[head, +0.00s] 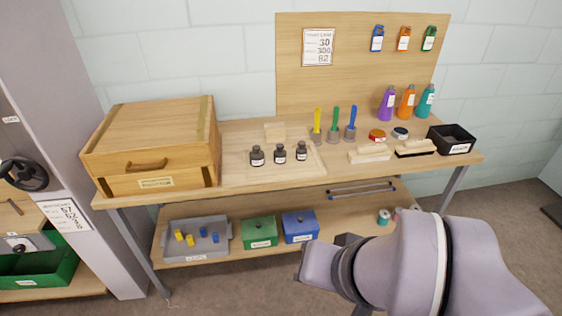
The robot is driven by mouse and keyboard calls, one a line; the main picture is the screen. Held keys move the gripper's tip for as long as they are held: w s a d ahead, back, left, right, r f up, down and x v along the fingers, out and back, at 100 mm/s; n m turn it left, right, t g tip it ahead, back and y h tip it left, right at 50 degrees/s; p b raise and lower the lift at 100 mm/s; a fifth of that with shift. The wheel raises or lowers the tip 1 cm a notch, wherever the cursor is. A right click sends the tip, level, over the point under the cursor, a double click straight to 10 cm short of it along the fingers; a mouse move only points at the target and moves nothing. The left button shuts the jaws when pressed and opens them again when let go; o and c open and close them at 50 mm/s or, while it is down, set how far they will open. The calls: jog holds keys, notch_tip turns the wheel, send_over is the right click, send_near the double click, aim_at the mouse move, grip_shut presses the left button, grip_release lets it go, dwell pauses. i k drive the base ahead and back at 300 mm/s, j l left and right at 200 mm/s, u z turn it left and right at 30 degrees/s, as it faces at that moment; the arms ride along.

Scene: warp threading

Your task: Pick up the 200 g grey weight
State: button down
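Three small dark grey, knobbed, weight-like pieces with white labels stand in a row on a pale wooden board (235,176) on the bench top. They are the left piece (257,156), the middle piece (280,154) and the right piece (301,152). Their labels are too small to read, so I cannot tell which is the 200 g one. My arm fills the lower right, in front of the bench and well apart from these pieces. My gripper's fingertips cannot be made out.
A wooden drawer box (150,150) stands left of the board. Coloured-handled tools (334,125) stand in holders behind and right. Brushes (370,154), bottles (407,102) and a black bin (452,138) are farther right. The lower shelf holds a grey tray (222,252), a green box (260,232) and a blue box (300,226).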

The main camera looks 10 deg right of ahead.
aim_at(301, 151)
jog(key=i+j+z, duration=0.15)
jog(key=i+z, duration=0.25)
jog(key=i+j+z, duration=0.35)
jog(key=i, duration=0.2)
jog(key=i+j+z, duration=0.4)
jog(key=i+j, duration=0.05)
